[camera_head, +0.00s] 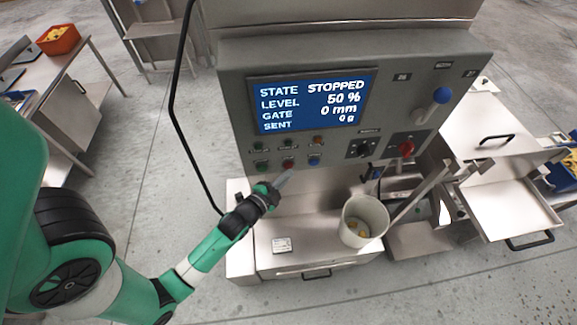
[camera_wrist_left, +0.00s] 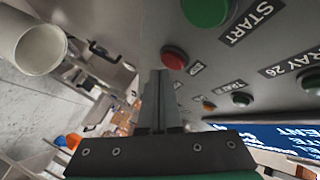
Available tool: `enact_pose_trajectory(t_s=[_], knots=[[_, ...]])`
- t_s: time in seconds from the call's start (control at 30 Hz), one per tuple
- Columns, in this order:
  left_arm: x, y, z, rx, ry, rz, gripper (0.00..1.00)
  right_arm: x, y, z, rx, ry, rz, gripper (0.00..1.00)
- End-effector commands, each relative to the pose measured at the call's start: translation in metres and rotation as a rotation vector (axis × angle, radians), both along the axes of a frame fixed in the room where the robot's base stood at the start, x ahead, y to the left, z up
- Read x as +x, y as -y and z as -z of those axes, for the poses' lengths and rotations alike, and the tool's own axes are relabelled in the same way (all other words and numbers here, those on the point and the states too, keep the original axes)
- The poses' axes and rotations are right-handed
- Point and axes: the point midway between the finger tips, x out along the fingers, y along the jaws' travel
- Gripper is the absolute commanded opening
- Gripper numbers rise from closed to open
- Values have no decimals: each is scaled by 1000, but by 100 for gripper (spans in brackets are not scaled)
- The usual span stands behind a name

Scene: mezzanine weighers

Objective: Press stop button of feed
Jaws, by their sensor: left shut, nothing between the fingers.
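A grey control panel (camera_head: 225,85) carries a blue screen (camera_head: 312,100) reading STATE STOPPED, LEVEL 50 %, GATE 0 mm, SENT 0 g. Below the screen are two rows of small buttons. A red button (camera_head: 288,163) sits in the lower row; in the left wrist view the red button (camera_wrist_left: 174,57) is beside a green button (camera_wrist_left: 205,9) labelled START. My right gripper is not in view.
A pale bucket (camera_head: 352,240) with small yellowish pieces inside stands on the steel ledge below the panel. A small scale-like plate (camera_head: 282,245) lies left of it.

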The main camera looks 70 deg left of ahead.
Motion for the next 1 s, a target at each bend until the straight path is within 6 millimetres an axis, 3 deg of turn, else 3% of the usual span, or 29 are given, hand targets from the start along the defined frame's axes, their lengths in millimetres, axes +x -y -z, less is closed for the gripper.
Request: enact_pose_trajectory(t_s=[0.43,1.0], knots=[[-1,6,1,0,1,1,0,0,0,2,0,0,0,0],[-9,52,3,1,2,5,0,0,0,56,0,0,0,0]])
